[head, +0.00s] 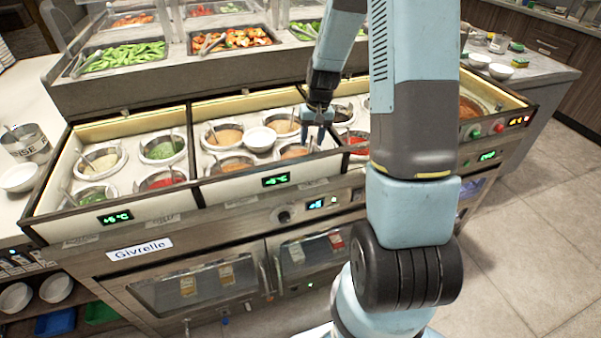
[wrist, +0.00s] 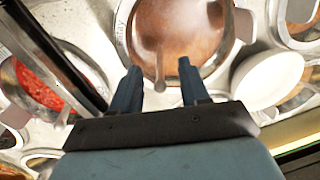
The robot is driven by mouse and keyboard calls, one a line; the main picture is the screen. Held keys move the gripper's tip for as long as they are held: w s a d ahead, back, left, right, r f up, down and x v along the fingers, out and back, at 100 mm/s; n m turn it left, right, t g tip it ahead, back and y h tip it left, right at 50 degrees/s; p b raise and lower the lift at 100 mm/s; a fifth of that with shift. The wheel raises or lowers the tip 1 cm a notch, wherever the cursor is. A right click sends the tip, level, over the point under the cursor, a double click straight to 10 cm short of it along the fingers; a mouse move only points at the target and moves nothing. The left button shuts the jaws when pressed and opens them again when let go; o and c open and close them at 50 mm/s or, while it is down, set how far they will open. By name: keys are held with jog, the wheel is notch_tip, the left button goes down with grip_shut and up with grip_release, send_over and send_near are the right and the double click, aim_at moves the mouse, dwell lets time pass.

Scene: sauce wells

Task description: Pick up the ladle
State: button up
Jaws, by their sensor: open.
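My gripper (head: 318,116) is over the middle section of the sauce counter, and its two fingers are apart with nothing gripped. In the wrist view, my open gripper (wrist: 159,68) points at a round well of brown sauce (wrist: 170,25). A thin ladle handle (wrist: 160,72) rises from that well and shows between the two fingers, seen nearly end-on. I cannot tell how far along its length the fingers are. The ladle's bowl is hidden in the sauce. In the head view the same well (head: 294,152) sits just below my gripper.
A white bowl (head: 258,138) stands beside the well, and also shows in the wrist view (wrist: 268,80). A dark divider (wrist: 50,50) and a well of red sauce (wrist: 42,88) lie to the left there. Trays of vegetables (head: 235,40) stand behind on a raised shelf.

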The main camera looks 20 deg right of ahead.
jog(key=shift+a+f, duration=0.1)
jog(key=shift+f, duration=0.4)
jog(key=shift+c, duration=0.4)
grip_shut()
